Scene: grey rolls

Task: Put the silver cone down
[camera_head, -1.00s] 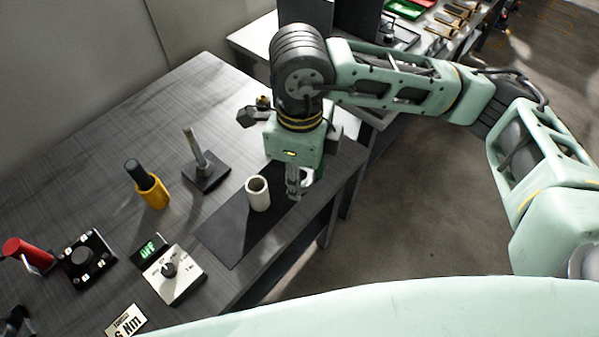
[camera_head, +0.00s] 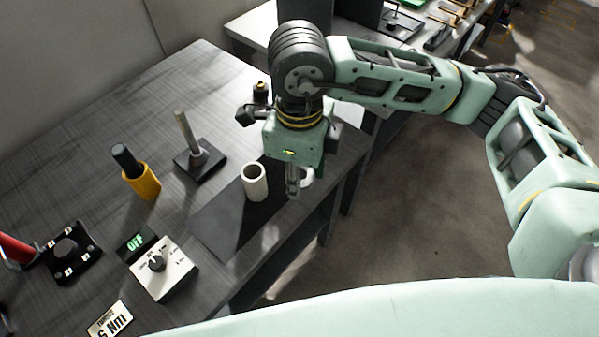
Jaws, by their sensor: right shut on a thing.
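My right gripper (camera_head: 293,186) points down over the right part of the grey table, above or at the dark mat, just right of a white hollow cylinder. It is shut on a small pale, silvery piece, which I take to be the silver cone (camera_head: 308,178). The fingers and wrist hide most of this piece, so its shape is unclear. I cannot tell whether it touches the mat (camera_head: 222,218). The white cylinder (camera_head: 254,184) stands upright and open at the top, apart from the fingers. My left gripper is not in view.
The table's right edge is close to my gripper. Bare tabletop lies at the back.

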